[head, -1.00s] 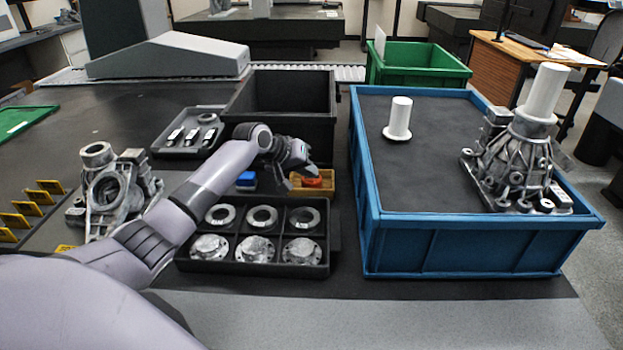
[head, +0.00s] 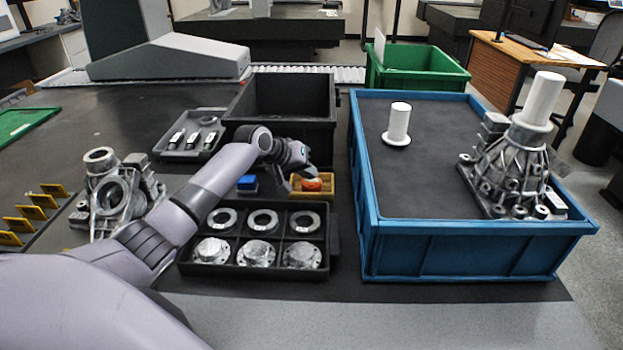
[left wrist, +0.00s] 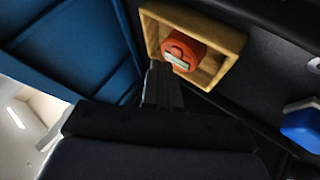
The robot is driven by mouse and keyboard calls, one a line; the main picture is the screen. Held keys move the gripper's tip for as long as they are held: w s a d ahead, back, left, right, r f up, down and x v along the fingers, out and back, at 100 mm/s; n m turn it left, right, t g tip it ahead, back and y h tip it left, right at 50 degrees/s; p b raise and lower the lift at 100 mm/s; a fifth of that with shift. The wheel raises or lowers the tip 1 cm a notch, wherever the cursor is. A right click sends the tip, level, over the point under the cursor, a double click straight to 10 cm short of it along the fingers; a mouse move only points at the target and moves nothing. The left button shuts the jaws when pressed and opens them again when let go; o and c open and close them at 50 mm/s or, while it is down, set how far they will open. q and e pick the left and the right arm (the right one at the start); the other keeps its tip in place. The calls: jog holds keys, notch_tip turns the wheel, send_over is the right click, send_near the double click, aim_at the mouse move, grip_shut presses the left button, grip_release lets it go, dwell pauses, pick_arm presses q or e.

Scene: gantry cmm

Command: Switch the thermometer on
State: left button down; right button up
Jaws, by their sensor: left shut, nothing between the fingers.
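The thermometer seems to be the small orange device (head: 312,184) with a pale display or label, lying in a shallow wooden tray (head: 328,188). In the left wrist view the orange device (left wrist: 183,50) sits inside the wooden tray (left wrist: 233,48), its pale strip facing me. My left gripper (head: 291,184) is shut and empty, with its tip beside the device at the tray's left side. In the left wrist view the fingers (left wrist: 160,75) point at the tray's near edge; whether they touch anything is unclear. My right gripper is not in view.
A blue block-like object (head: 247,183) lies left of the tray. A black divided tray (head: 255,272) with rings and flanges is in front. A blue crate (head: 470,250) stands close on the right, and a dark bin (head: 262,125) behind.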

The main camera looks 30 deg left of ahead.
aim_at(308, 186)
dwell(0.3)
pick_arm(q)
notch_tip(308, 186, up, 6)
jog(key=p, duration=0.6)
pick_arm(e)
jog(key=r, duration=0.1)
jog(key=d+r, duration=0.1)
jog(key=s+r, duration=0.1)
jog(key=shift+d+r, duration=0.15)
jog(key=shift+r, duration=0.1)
